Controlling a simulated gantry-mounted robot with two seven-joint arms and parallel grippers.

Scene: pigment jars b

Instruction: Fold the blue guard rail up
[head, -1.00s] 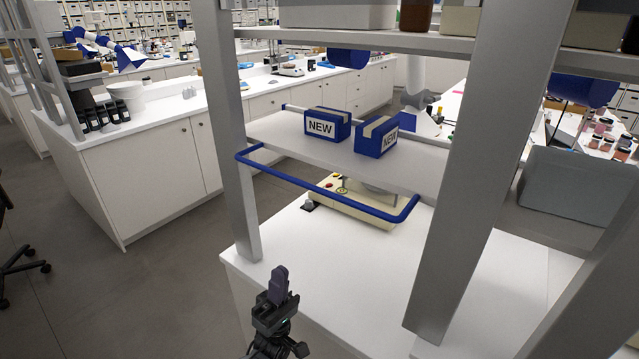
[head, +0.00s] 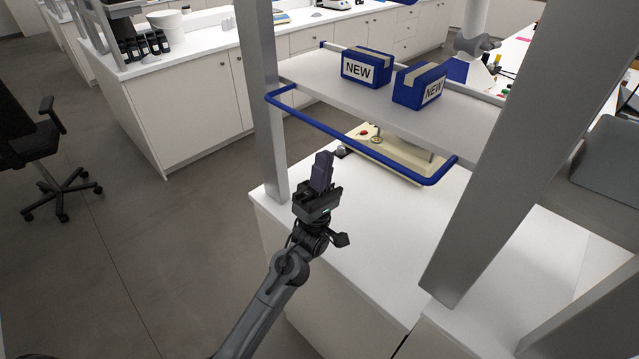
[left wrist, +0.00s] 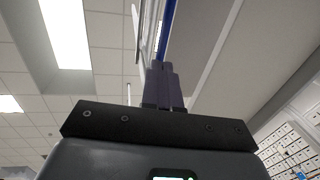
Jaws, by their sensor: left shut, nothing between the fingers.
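The blue guard rail (head: 358,138) is a U-shaped bar at the front of a grey shelf. It is folded down, sticking out in front of the shelf and slightly below its surface. My left gripper (head: 323,158) is shut and empty, pointing up, in front of and below the rail in the head view. It appears apart from the rail. In the left wrist view the shut fingers (left wrist: 163,75) point up, and part of the blue rail (left wrist: 167,28) shows just beyond their tips. My right gripper is not in view.
Two blue boxes marked NEW (head: 366,67) (head: 419,86) stand on the shelf (head: 330,82). Grey posts (head: 262,110) frame the shelf. A cream device (head: 392,157) sits on the white counter (head: 370,215) below. The air in front of the rail is open.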

